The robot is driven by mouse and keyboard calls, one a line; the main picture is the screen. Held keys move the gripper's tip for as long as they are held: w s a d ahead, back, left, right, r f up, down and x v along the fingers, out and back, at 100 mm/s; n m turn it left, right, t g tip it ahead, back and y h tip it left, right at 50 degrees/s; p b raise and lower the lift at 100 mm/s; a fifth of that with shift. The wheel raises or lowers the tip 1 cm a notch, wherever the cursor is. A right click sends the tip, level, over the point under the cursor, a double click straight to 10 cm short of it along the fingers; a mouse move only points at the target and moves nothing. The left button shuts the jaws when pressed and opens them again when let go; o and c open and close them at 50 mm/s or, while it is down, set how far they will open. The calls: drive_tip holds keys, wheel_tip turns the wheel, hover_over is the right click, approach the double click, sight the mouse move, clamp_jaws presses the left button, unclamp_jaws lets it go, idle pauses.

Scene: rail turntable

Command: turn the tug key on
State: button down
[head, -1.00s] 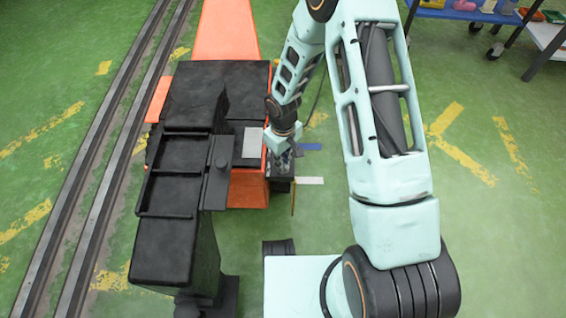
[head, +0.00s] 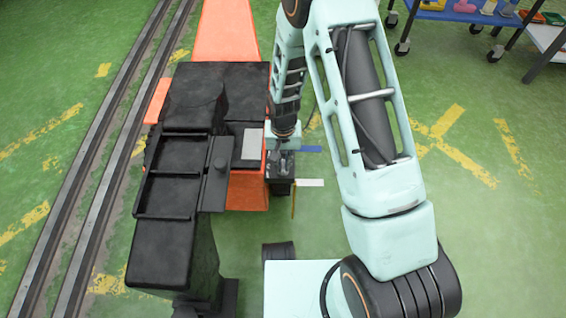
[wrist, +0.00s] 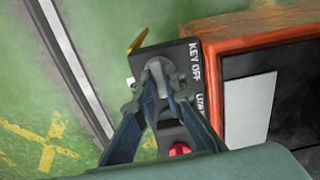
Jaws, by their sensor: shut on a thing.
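The tug's black key panel (wrist: 190,82) shows in the wrist view, with white lettering "KEY OFF" and part of another label below it. My gripper (wrist: 158,72) is over this panel, its two fingers closed together on the key, which is mostly hidden between the fingertips. Which way the key points cannot be told. In the head view my gripper (head: 283,163) reaches down onto the small black control box (head: 280,187) at the right side of the orange and black tug (head: 247,190). A red button (wrist: 180,149) sits on the panel near the fingers.
A black seat-like structure (head: 172,245) stands at the left, beside rails (head: 100,165). A shelf cart (head: 465,18) is at the far right. Green floor is free on the right.

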sight(283, 165)
drive_tip(key=shift+m, duration=0.3)
drive_tip(key=c, duration=2)
unclamp_jaws()
wheel_tip(283, 165, up, 12)
drive_tip(key=shift+r, duration=0.1)
